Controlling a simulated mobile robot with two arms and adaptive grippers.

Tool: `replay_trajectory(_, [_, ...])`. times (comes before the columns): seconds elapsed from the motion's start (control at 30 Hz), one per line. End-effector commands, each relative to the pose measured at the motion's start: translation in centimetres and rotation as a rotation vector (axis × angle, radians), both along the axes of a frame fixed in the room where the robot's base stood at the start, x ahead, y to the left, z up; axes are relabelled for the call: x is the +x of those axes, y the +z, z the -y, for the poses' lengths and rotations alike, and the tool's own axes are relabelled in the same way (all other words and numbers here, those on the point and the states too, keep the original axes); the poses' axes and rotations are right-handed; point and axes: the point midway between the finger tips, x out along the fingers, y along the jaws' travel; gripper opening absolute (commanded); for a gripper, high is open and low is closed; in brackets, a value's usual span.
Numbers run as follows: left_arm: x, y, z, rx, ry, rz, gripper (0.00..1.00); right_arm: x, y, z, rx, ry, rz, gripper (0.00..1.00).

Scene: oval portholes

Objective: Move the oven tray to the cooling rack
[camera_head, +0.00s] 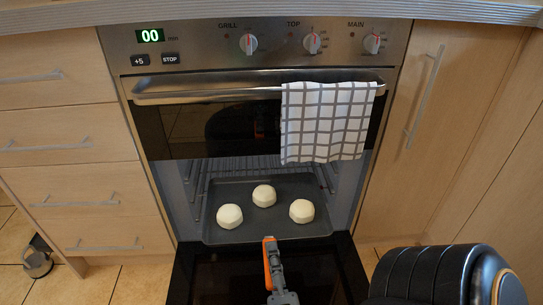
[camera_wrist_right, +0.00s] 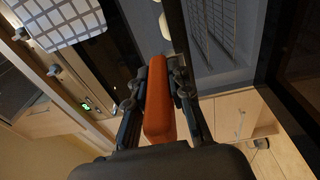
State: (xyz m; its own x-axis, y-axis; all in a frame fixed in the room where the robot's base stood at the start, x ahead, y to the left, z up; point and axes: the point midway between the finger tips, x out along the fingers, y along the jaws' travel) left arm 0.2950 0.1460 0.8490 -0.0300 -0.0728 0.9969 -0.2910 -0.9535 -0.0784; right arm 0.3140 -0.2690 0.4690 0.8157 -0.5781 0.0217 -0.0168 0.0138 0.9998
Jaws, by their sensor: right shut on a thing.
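The oven tray (camera_head: 236,235) is dark grey and sits low inside the oven, with three pale round buns (camera_head: 264,196) on it. My right gripper (camera_head: 271,256) is at the tray's front edge, above the lowered oven door. It is shut on an orange handle (camera_wrist_right: 158,105), which stands between its fingers in the right wrist view and also shows in the head view (camera_head: 267,262). I cannot tell whether the handle is joined to the tray. The cooling rack and my left gripper are not in view.
The oven door (camera_head: 205,275) is folded down in front. A checked towel (camera_head: 325,120) hangs from the oven's rail (camera_head: 215,92), above the opening. Wire side racks (camera_head: 196,190) flank the tray. Drawers (camera_head: 70,145) and a cupboard door (camera_head: 425,130) stand either side.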

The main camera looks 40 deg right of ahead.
Motion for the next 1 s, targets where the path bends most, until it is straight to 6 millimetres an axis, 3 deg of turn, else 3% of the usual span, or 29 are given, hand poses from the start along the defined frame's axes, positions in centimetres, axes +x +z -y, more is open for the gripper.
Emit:
replay_trajectory(0.7, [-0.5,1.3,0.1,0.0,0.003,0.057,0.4,-6.1,0.2,-5.1,-0.003,-0.001,0.002,0.0])
replay_trajectory(1.0, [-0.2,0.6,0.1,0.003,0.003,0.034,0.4,-7.3,0.2,-6.0,-0.003,-0.003,0.006,0.0])
